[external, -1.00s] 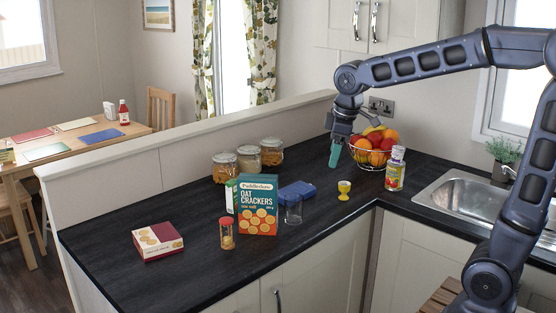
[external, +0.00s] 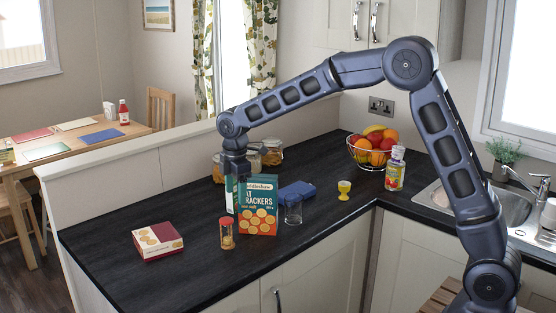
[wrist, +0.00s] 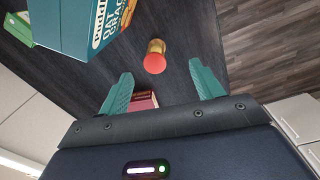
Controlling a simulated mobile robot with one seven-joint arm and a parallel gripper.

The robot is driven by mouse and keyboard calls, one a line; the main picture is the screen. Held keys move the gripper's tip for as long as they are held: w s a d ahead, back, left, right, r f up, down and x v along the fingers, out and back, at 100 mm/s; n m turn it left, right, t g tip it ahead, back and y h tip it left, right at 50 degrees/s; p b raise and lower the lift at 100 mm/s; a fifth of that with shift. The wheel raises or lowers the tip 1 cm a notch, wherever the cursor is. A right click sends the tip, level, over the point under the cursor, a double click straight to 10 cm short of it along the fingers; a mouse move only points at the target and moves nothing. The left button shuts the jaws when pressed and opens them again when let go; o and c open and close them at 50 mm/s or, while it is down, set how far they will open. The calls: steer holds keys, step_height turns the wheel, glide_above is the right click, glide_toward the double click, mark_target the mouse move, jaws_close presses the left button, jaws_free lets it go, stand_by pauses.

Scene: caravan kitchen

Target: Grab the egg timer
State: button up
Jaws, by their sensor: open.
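The egg timer (external: 227,234), a small upright hourglass-like piece with a red top, stands on the dark counter just left of and in front of the oat crackers box. In the wrist view the egg timer (wrist: 154,62) shows its red end just beyond the fingertips, between their lines. My gripper (wrist: 162,70) is open and empty, with its two teal fingers apart. In the external view my gripper (external: 238,188) points down above and behind the egg timer, in front of the jars. Its fingertips are hard to separate from the teal crackers box there.
The oat crackers box (external: 259,210) stands close right of the egg timer, with a narrow green-white carton (external: 229,195) behind. A clear glass (external: 293,209) and yellow egg cup (external: 344,190) are farther right. A red-white box (external: 157,241) lies left; the counter between is clear.

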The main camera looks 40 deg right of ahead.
steer(key=n, duration=0.1)
glide_toward(227, 231)
steer(key=shift+w+d+f, duration=0.2)
steer(key=shift+w, duration=0.35)
steer(key=shift+w+d+f, duration=0.2)
steer(key=shift+w+f, duration=0.05)
steer(key=shift+w, duration=0.3)
steer(key=shift+s+d+f, duration=0.1)
steer(key=shift+f, duration=2.55)
steer(key=shift+s+d+f, duration=0.1)
steer(key=shift+f, duration=2.6)
steer(key=c, duration=1.1)
steer(key=shift+w+r, duration=0.1)
steer(key=shift+r, duration=0.05)
